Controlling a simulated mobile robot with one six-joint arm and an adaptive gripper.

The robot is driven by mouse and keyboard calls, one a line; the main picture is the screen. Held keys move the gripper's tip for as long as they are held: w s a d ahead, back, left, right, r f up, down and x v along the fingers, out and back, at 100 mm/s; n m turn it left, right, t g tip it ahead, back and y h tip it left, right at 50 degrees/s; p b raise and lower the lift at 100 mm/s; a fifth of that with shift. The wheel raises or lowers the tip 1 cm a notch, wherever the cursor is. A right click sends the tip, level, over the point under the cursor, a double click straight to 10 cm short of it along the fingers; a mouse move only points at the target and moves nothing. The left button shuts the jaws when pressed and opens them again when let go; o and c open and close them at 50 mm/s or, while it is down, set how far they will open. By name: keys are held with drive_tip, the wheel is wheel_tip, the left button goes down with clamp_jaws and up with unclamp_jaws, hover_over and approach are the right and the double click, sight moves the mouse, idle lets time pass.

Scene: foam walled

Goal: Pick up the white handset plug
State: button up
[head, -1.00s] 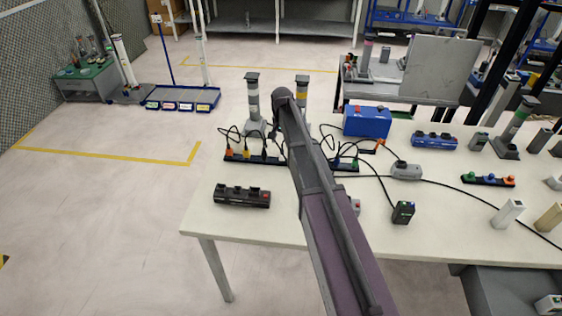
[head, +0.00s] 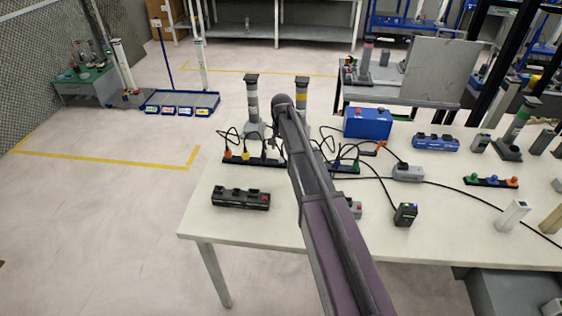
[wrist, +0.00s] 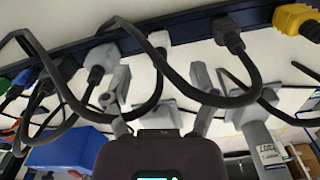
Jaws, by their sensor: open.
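The white handset plug (wrist: 158,39) sits in a long dark power strip (wrist: 75,47) in the wrist view, with a black cable looping from it. A paler grey-white plug (wrist: 101,61) is beside it to the left, and a black plug (wrist: 228,36) to the right. My gripper (wrist: 160,74) is open, its two grey fingers apart and pointing toward the strip. The white plug lies beyond the gap between the fingertips, with nothing held.
A yellow plug (wrist: 297,19) sits farther right on the strip. Cable loops cross in front of the fingers. Two posts (head: 251,101) (head: 302,92) stand behind the strip near a blue box (head: 367,123). A black power strip (head: 241,198) lies nearer on the white table (head: 270,225).

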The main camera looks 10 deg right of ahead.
sight(282, 155)
drive_tip(key=shift+f+b, duration=1.6)
drive_tip(key=shift+f, duration=0.3)
clamp_jaws()
